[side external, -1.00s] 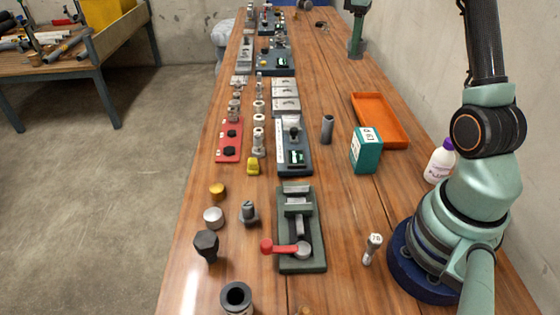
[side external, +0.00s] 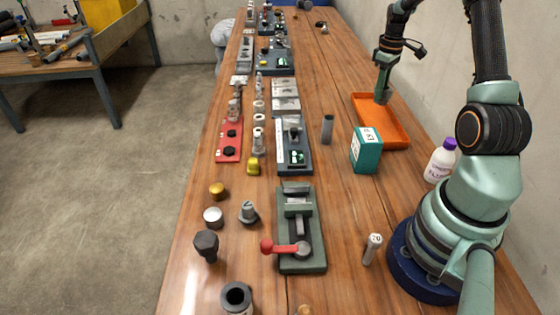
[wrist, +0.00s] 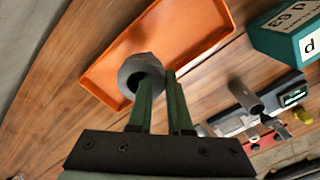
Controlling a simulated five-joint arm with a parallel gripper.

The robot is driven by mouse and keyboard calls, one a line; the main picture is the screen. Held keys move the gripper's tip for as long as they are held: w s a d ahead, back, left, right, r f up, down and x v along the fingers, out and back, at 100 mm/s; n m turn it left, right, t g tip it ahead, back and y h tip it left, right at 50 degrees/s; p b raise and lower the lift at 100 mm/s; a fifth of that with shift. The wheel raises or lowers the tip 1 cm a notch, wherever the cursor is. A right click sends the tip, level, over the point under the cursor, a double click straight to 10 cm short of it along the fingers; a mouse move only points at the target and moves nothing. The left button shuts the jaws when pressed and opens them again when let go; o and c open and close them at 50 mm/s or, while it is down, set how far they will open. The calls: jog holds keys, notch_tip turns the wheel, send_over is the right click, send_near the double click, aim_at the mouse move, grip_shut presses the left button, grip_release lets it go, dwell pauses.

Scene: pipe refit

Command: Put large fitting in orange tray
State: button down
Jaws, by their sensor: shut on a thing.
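The orange tray (side external: 408,134) lies on the right side of the bench, near the wall. In the wrist view the tray (wrist: 205,32) fills the top middle. My gripper (side external: 384,88) is over the tray's far left part. In the wrist view my gripper (wrist: 160,82) is shut on the large fitting (wrist: 140,68), a grey, rounded piece with a dark round opening. The fitting overlaps the tray's near edge in the wrist view. I cannot tell its exact height above the tray floor.
A teal box (side external: 366,152) stands just in front of the tray, and a white bottle with a purple cap (side external: 440,160) stands to its right. A grey cylinder (side external: 327,129) stands left of the box. Several fittings and fixtures line the bench's left side.

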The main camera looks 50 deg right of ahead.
jog(key=shift+f, duration=3.3)
jog(key=c, duration=0.8)
grip_release()
jog(key=shift+f, duration=0.15)
jog(key=shift+c, duration=0.2)
notch_tip(320, 180, up, 12)
jog(key=shift+r, duration=0.15)
jog(key=w+a+r+t, duration=0.1)
jog(key=w+a+r, duration=0.2)
jog(key=a+r, duration=0.5)
jog(key=s+a+r+t, duration=0.1)
jog(key=s+a+t, duration=0.1)
jog(key=a, duration=1.1)
jog(key=s+a+r+t, duration=0.1)
jog(key=s+a, duration=0.4)
jog(key=a, duration=0.8)
jog(key=shift+a+r+t, duration=0.2)
jog(key=shift+a+t, duration=0.2)
jog(key=shift+t, duration=0.4)
